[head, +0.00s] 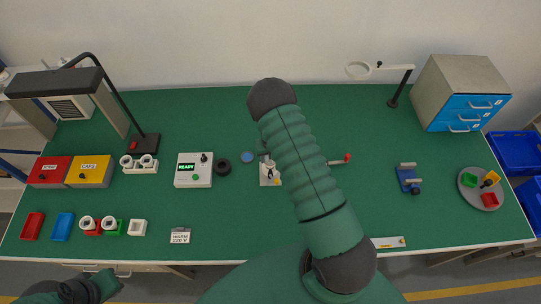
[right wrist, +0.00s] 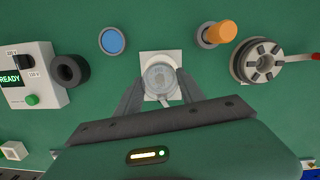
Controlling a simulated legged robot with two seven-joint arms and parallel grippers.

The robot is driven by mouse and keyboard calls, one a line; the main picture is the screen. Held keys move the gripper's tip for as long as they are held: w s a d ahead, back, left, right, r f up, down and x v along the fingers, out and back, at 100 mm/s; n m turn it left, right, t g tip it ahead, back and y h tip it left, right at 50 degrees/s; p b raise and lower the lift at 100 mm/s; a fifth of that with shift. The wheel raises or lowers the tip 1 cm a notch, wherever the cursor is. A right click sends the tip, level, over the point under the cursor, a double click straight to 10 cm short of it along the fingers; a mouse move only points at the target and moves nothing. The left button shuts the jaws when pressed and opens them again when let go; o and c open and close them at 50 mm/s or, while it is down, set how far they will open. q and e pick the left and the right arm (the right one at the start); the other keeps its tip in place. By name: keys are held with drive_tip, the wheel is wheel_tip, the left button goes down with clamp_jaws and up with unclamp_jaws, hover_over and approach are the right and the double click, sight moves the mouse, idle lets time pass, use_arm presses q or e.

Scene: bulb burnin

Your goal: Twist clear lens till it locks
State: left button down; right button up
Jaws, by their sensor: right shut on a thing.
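The clear lens (right wrist: 160,77) is a round, see-through disc on a white square base (right wrist: 147,57) in the right wrist view. My right gripper (right wrist: 160,90) has one finger on each side of the lens and is shut on it. In the head view my right arm covers most of this spot, and only part of the white base (head: 264,181) shows. Whether the lens is seated flat or locked cannot be told.
A magnifier stand (head: 393,101) stands back right. Green table (head: 340,115) is clear behind my arm.

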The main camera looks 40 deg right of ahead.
sight(271, 162)
drive_tip(key=o, duration=0.9)
drive_tip(key=shift+s+a+f, duration=0.1)
drive_tip(key=shift+s+f, duration=0.05)
drive_tip(key=o, duration=0.5)
drive_tip(key=shift+w, duration=0.25)
drive_tip(key=r, duration=0.5)
drive_tip(key=s+r+b, duration=0.1)
drive_tip(key=r, duration=0.5)
drive_tip(key=s+a+r, duration=0.1)
drive_tip(key=r, duration=0.4)
drive_tip(key=shift+r+b, duration=0.25)
drive_tip(key=shift+b, duration=0.1)
drive_tip(key=shift+f, duration=0.1)
